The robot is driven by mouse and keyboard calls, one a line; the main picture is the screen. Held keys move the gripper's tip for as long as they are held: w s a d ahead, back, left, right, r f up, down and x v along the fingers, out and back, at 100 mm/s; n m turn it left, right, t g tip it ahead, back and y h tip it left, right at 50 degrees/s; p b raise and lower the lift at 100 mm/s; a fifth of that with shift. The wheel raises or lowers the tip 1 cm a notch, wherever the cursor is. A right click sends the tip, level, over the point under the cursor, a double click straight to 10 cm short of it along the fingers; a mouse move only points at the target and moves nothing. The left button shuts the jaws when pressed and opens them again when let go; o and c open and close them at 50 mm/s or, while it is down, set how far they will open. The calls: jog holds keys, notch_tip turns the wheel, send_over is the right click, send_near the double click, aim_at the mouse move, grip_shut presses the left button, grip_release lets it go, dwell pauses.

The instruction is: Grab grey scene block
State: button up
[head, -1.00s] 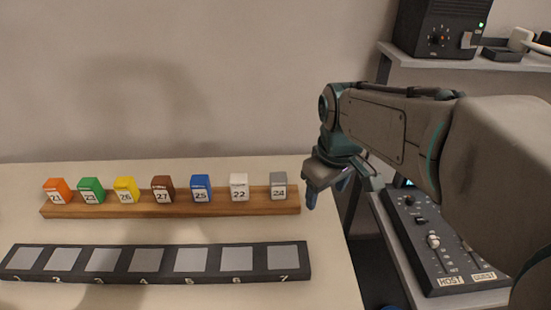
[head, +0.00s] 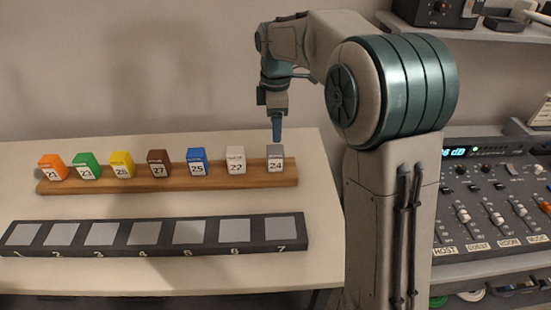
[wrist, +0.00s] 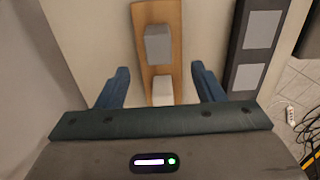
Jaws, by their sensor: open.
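The grey block (head: 275,158), labelled 24, stands at the right end of the wooden rack (head: 215,181) in the head view. In the wrist view the grey block (wrist: 158,43) sits on the rack, a little beyond the fingertips and between their lines. My gripper (head: 276,130) points down just above the grey block in the head view. In the wrist view my gripper (wrist: 162,75) has its two blue fingers spread wide with nothing held. The white block (head: 235,160), labelled 22, is the grey block's neighbour on the left, and it also shows in the wrist view (wrist: 162,90).
More blocks, orange (head: 52,167), green, yellow, brown and blue (head: 197,162), stand along the rack to the left. A dark numbered strip (head: 155,251) with grey squares lies in front on the table. A mixing console (head: 490,215) is at right.

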aim_at(275, 148)
notch_tip(275, 148, down, 11)
jog(key=shift+w+a+f+p, duration=0.1)
jog(key=shift+p, duration=0.2)
jog(key=shift+c, duration=0.3)
jog(key=c, duration=1)
